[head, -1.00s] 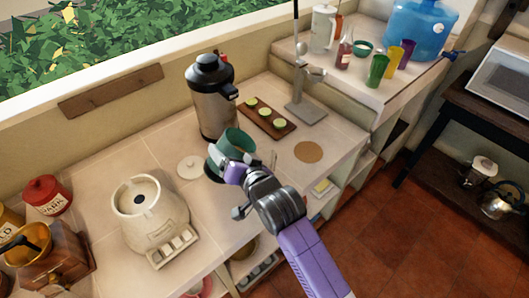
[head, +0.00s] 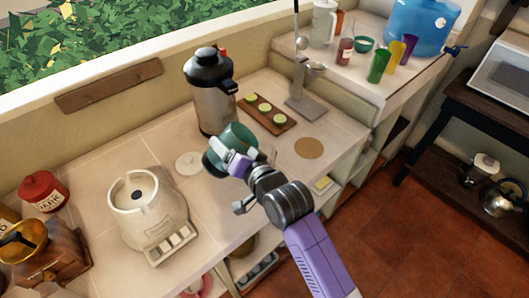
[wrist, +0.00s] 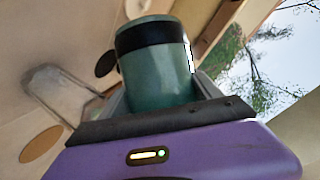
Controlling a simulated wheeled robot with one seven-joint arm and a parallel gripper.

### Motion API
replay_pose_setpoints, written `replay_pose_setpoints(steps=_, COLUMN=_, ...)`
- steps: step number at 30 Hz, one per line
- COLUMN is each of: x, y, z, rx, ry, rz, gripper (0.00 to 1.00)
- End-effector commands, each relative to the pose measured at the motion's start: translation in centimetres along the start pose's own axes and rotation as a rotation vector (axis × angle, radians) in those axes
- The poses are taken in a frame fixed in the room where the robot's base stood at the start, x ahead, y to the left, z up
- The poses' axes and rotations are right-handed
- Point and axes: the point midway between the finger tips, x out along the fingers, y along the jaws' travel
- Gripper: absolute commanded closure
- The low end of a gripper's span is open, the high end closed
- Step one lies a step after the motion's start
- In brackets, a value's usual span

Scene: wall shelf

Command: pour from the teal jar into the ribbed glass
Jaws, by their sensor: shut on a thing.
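The teal jar (head: 238,134) is held in my gripper (head: 237,160) above the counter, tilted over to the right. In the wrist view the jar (wrist: 155,80) stands between the fingers, with a black band around its far end. My gripper is shut on it. A faint clear glass, likely the ribbed glass (head: 268,153), is partly hidden just right of the jar and my gripper. It also shows as a blurred, see-through shape in the wrist view (wrist: 62,92). I cannot make out its ribs, or whether anything flows from the jar.
A steel air pot (head: 213,95) stands close behind the jar. A wooden board (head: 266,112) with green-topped pieces and a grey stand (head: 305,108) lie beyond. A white disc (head: 189,163) and a cream grinder-like appliance (head: 147,210) are left. A round cork mat (head: 309,148) lies right.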

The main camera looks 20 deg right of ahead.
Motion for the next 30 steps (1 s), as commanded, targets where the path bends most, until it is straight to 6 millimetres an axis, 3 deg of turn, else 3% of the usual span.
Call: replay_pose_setpoints(steps=30, x=0.11, y=0.23, z=0.12, rx=0.128, ry=0.004, rz=-0.056, gripper=0.92)
